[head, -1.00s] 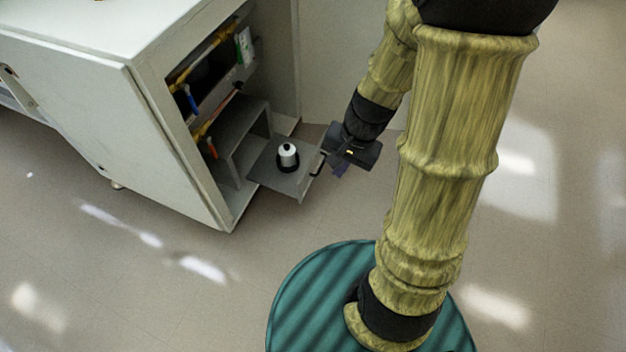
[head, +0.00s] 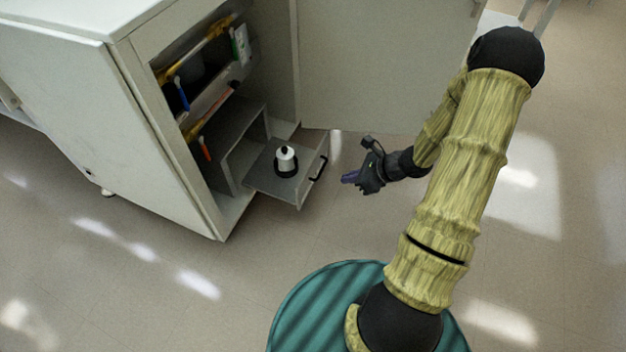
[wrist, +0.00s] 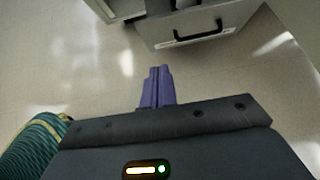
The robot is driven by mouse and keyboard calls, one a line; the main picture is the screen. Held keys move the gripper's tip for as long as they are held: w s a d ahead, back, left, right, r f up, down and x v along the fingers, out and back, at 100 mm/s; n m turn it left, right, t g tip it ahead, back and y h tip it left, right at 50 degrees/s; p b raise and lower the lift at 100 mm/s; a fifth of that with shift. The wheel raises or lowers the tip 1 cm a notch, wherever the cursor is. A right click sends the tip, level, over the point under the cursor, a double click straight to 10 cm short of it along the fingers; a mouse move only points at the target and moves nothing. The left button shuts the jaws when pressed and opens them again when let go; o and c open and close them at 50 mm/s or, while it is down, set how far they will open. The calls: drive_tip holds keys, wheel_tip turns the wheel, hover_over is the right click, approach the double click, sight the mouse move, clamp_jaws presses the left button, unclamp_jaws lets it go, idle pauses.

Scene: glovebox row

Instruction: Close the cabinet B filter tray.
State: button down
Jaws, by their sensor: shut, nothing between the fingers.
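The filter tray (head: 290,185) is a grey drawer pulled out of the lower part of the open cabinet (head: 185,110). A small white and black canister (head: 286,160) stands upright in it. The tray's front has a black bar handle (head: 318,168); the handle also shows at the top of the wrist view (wrist: 198,32). My gripper (head: 348,178) is shut and empty, a short way right of the tray front and apart from it. In the wrist view its purple fingers (wrist: 157,86) are together and point toward the tray front, with floor between.
A pale open door panel (head: 375,65) stands behind the tray. Tools with blue, orange and yellow parts (head: 200,75) hang in the cabinet's upper part. A grey shelf (head: 235,135) stands inside beside the tray. The floor (head: 330,225) before the tray is clear.

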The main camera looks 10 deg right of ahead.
drive_tip(key=b, duration=0.8)
approach(304, 181)
drive_tip(key=x, duration=0.5)
drive_tip(key=shift+s+d+f, duration=0.1)
drive_tip(key=shift+s+f, duration=0.05)
drive_tip(key=shift+f, duration=0.5)
drive_tip(key=shift+w+a+r, duration=0.15)
drive_tip(key=shift+w+a, duration=0.1)
drive_tip(key=shift+a, duration=0.1)
drive_tip(key=shift+w+a, duration=0.1)
